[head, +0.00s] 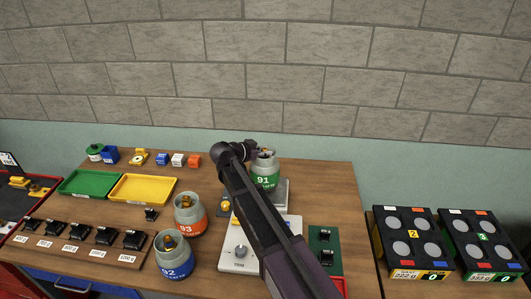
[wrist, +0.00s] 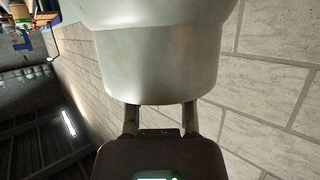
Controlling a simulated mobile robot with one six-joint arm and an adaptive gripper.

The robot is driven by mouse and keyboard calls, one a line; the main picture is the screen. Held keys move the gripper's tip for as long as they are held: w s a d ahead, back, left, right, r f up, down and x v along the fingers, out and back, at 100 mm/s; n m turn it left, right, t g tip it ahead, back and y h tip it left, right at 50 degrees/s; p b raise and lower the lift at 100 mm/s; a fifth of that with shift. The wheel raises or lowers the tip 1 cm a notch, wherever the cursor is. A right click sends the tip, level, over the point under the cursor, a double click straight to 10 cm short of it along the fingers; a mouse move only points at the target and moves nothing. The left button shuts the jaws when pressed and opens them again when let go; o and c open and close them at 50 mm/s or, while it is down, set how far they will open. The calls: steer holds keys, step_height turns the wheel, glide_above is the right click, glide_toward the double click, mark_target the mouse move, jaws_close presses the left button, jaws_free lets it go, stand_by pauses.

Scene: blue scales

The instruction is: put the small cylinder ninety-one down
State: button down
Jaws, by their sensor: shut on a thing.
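The small cylinder ninety-one (head: 265,178), grey with a green band, is at the middle back of the table in the head view. It appears upright, over or on the grey plate (head: 283,196) of a white scale; I cannot tell whether they touch. My gripper (head: 262,150) is at its top, partly hidden by my arm. In the wrist view my gripper (wrist: 161,112) is shut on the cylinder, whose grey body (wrist: 160,60) fills the upper middle. My arm hides part of the scale (head: 235,255).
Cylinders ninety-three (head: 189,222) and ninety-two (head: 174,268) stand to the left. A green tray (head: 88,184), a yellow tray (head: 142,188) and a rack of black weights (head: 85,250) are further left. Two black numbered units (head: 410,262) (head: 487,262) are at right.

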steer(key=shift+f+b, duration=0.95)
steer(key=shift+f, duration=0.35)
steer(key=c, duration=0.5)
jaws_free()
steer(key=shift+r, duration=0.2)
steer(key=p+v, duration=0.4)
steer(key=v, duration=0.8)
steer(key=shift+p, duration=0.3)
steer(key=shift+s+d, duration=0.1)
